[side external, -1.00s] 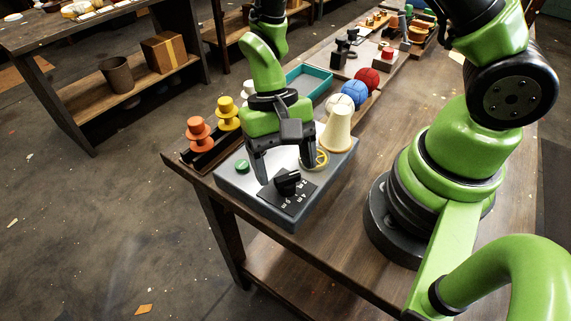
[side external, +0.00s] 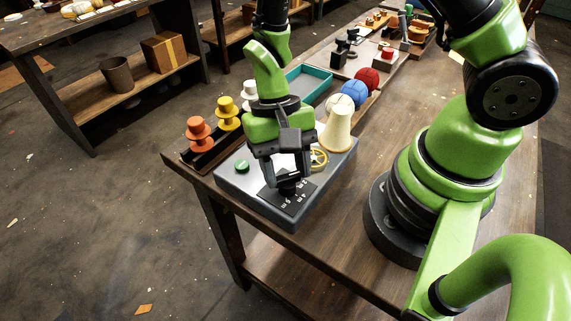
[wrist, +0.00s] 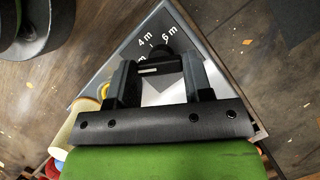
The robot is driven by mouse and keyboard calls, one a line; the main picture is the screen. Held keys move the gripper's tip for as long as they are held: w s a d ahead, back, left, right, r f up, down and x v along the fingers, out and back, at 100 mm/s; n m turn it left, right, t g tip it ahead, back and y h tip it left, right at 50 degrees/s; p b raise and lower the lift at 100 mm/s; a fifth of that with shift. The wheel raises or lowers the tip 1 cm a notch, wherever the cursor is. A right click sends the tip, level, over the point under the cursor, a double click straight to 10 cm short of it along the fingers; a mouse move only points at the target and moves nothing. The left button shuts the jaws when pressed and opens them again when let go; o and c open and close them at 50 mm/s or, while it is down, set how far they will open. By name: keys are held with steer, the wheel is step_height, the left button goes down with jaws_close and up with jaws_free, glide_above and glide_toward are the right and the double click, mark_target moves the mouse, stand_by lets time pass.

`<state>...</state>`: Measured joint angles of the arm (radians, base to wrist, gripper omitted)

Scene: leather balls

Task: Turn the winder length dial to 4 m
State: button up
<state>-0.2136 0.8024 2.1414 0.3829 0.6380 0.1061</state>
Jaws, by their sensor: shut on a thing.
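The winder is a grey box (side external: 240,187) at the table's near corner, with a black dial plate (side external: 299,204) carrying white length marks. The black dial knob (side external: 288,189) is partly hidden by my gripper (side external: 287,181). My gripper points down over the plate, with its fingers closed on either side of the knob. The wrist view shows the knob (wrist: 160,62) between the two fingers. The marks 4 m (wrist: 145,40) and 6 m (wrist: 169,38) show beyond it, and another mark is partly covered. I cannot tell exactly which mark the knob points to.
A green button (side external: 242,166), a yellow wheel (side external: 319,157) and a cream cone (side external: 337,130) are on the box. Orange (side external: 199,130) and yellow (side external: 228,113) spools stand behind left. Blue (side external: 353,92) and red (side external: 367,78) balls lie behind the cone.

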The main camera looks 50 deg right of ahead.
steer(key=m, duration=0.2)
steer(key=m+t+y, duration=0.1)
steer(key=m, duration=0.2)
steer(key=shift+s+d+m+t, duration=0.15)
steer(key=shift+m+t, duration=0.15)
steer(key=m+t, duration=0.1)
steer(key=m, duration=0.1)
steer(key=m+t, duration=0.1)
steer(key=m, duration=0.2)
steer(key=shift+s+y, duration=0.15)
steer(key=shift+y, duration=0.25)
steer(key=shift+m, duration=0.4)
steer(key=o, duration=0.9)
steer(key=shift+v, duration=5)
steer(key=shift+s, duration=0.1)
